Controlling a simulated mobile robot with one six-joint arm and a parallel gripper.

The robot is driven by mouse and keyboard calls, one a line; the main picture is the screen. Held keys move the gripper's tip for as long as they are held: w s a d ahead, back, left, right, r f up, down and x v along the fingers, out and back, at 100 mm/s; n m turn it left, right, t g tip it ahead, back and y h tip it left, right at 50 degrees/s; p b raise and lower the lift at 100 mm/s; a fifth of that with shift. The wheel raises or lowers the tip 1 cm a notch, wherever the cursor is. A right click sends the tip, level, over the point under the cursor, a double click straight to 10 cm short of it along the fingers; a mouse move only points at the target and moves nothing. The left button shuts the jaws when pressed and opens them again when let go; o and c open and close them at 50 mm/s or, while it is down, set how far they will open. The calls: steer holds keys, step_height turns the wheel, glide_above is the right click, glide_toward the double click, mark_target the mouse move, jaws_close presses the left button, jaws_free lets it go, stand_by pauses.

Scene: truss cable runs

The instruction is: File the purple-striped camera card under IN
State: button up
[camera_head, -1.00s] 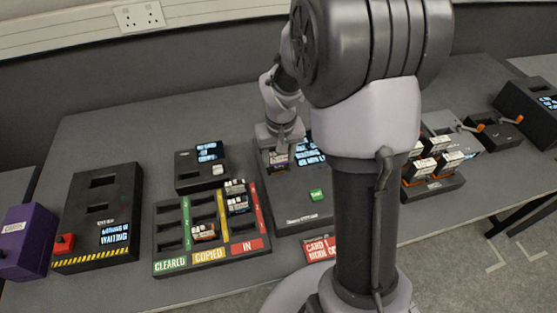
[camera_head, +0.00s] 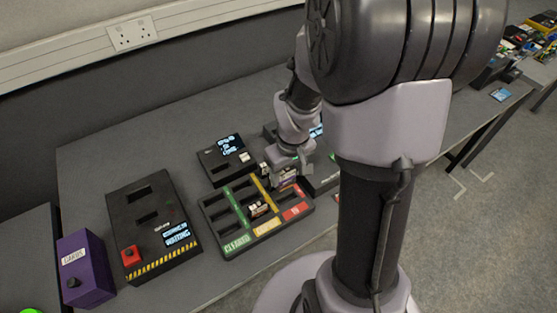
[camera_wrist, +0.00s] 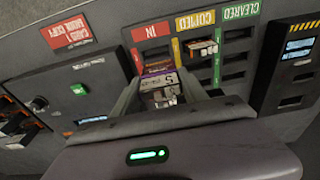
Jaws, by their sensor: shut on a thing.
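My gripper (camera_wrist: 160,92) is shut on the purple-striped camera card (camera_wrist: 158,82), which sits between the two fingers in the wrist view. The sorting tray (camera_head: 216,214) has columns labelled CLEARED, COPIED and IN. The red IN label (camera_wrist: 150,32) is just beyond the held card, with a dark slot visible beneath it. In the head view my gripper (camera_head: 283,172) is over the back part of the tray, at the IN side. It hides some slots there, and I cannot tell whether the held card touches the tray.
An orange-and-white card (camera_wrist: 201,47) stands in the COPIED column. A black device with a small screen (camera_head: 226,158) sits behind the tray. A black box with a red button (camera_head: 150,225) and a purple box (camera_head: 86,268) stand to the left.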

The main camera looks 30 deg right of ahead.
mark_target(288, 187)
steer(key=shift+s+f, duration=0.1)
steer(key=shift+f, duration=0.1)
steer(key=shift+d+f+b, duration=0.2)
steer(key=shift+f+b, duration=0.15)
steer(key=shift+b, duration=0.05)
steer(key=f+b, duration=0.4)
steer(key=f, duration=0.1)
steer(key=shift+d+f+b, duration=0.2)
steer(key=shift+b, duration=0.1)
steer(key=shift+f+b, duration=1.05)
steer(key=shift+b, duration=0.1)
stand_by(1.4)
steer(key=shift+f, duration=0.25)
steer(key=shift+b, duration=0.35)
steer(key=shift+f+b, duration=0.3)
steer(key=shift+f, duration=0.05)
